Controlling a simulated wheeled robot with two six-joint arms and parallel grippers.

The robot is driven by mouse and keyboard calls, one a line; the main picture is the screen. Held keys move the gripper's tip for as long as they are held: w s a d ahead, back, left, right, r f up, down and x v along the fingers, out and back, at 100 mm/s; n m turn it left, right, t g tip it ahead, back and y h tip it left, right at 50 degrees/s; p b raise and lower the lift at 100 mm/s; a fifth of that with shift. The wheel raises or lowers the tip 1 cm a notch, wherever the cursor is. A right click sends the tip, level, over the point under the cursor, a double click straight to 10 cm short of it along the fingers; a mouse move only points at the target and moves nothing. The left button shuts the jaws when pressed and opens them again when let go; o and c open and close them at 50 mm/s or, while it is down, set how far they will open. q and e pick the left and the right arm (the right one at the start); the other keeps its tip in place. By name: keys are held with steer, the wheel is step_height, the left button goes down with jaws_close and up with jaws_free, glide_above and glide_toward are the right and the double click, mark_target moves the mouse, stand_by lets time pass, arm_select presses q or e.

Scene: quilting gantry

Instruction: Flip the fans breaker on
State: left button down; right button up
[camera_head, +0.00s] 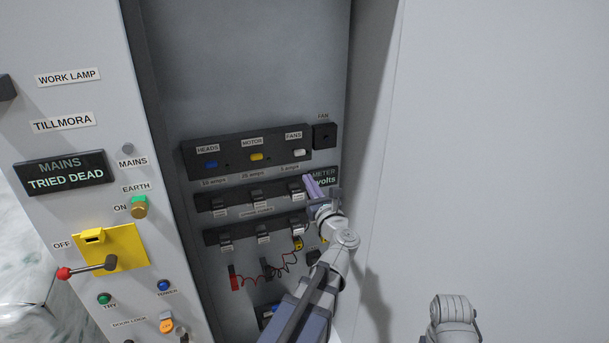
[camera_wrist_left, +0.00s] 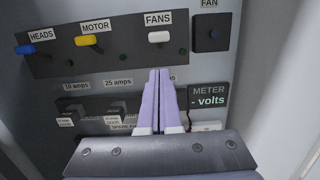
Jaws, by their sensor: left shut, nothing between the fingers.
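The fans breaker (camera_head: 300,152) is a white toggle under the FANS label, at the right end of a dark breaker strip (camera_head: 231,160) inside the cabinet. In the left wrist view the white toggle (camera_wrist_left: 159,37) shows just above the fingertips. My left gripper (camera_head: 311,180) has purple fingers, shut and empty. Its tips (camera_wrist_left: 159,72) are a little below the toggle, apart from it in the picture. A blue heads toggle (camera_head: 211,164) and a yellow motor toggle (camera_head: 257,156) sit left on the same strip. My right gripper is out of view.
Two rows of fuse holders (camera_head: 257,196) lie below the strip. A meter (camera_wrist_left: 208,97) reading "- volts" is right of my fingers. A FAN box (camera_head: 325,136) is upper right. Red leads (camera_head: 285,262) hang below. The left panel has a red-knobbed lever (camera_head: 84,269).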

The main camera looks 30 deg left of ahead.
arm_select(q)
steer(key=shift+s+d+r, duration=0.25)
steer(key=shift+s+d, duration=0.7)
steer(key=shift+d, duration=0.25)
steer(key=shift+f, duration=0.1)
